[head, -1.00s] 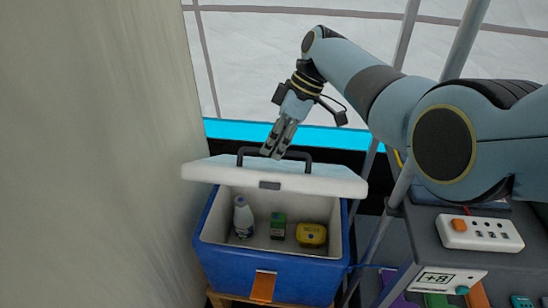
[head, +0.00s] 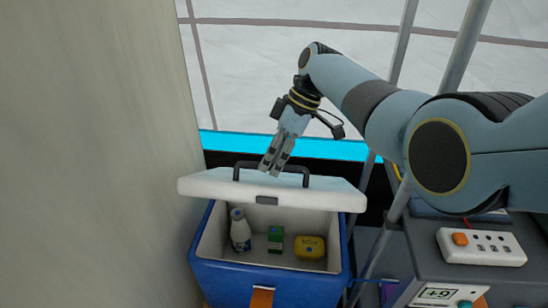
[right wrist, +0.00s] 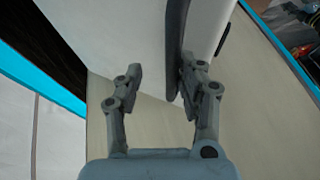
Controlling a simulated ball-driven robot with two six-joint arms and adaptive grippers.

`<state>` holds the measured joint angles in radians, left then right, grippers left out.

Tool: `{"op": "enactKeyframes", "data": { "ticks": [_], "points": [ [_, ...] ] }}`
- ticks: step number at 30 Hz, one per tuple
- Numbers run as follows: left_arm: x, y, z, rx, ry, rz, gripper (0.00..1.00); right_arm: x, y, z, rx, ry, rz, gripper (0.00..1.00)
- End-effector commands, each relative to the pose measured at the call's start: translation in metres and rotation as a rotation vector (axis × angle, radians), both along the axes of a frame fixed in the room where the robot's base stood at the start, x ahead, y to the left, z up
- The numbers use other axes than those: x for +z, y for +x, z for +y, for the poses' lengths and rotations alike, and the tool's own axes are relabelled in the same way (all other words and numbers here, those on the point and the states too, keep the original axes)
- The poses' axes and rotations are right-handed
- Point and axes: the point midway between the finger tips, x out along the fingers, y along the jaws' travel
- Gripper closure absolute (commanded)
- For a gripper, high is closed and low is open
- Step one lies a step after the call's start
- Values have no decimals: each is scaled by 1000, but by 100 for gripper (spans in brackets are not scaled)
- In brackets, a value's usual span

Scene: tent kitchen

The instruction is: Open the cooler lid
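The blue cooler (head: 215,270) stands low in the middle of the head view. Its white lid (head: 215,187) is raised and tilted, with the inside of the box showing below it. A dark handle (head: 304,178) sits on the lid's upper side. My right gripper (head: 270,172) is at the handle, its two fingers over the lid. In the right wrist view, the gripper (right wrist: 160,85) has its fingers apart. The dark handle (right wrist: 175,45) runs close by the right-hand finger; I cannot tell if they touch. My left gripper is not in view.
Inside the cooler are a white bottle (head: 240,232), a green carton (head: 276,239) and a yellow box (head: 309,247). The tent wall (head: 90,150) rises close at the left. A grey unit with a white switch panel (head: 480,246) and metal poles (head: 461,50) stand at the right.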

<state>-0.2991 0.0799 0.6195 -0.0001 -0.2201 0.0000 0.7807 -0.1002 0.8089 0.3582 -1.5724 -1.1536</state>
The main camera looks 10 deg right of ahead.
Motion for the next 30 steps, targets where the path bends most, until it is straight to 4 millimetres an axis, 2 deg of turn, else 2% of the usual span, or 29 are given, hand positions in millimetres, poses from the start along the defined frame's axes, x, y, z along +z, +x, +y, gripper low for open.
{"op": "enactKeyframes", "data": {
  "ticks": [8,21,25,30],
  "points": [
    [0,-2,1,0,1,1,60,10,2,-3,-1,2,-6,64],
    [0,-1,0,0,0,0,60,90,7,-42,-1,1,-4,64],
    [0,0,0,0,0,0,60,104,7,-48,0,0,-2,64],
    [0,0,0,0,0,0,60,110,7,-50,0,1,0,64]
  ]
}}
